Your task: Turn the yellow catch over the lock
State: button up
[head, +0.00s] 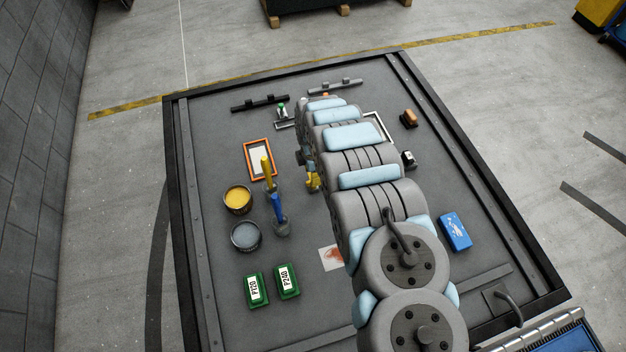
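My arm reaches from the lower right up over the middle of the grey panel and covers much of it. A small yellow part (313,181) shows at the left edge of my arm; I cannot tell whether it is the yellow catch. The lock cannot be made out and may be hidden behind my arm. A dark piece shows beside the arm just above the yellow part, but I cannot tell whether it belongs to my gripper. The gripper's fingers are not visible.
On the left of the panel (215,145) are an orange frame (247,158), a yellow paint tin (238,199), a grey tin (245,236), yellow- and blue-handled tools, and green blocks (287,281). A blue packet (455,231) and brown-topped block (409,118) lie right. Dark bars (260,103) lie far.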

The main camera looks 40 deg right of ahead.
jog(key=shift+f, duration=2)
grip_shut()
jog(key=shift+f, duration=0.1)
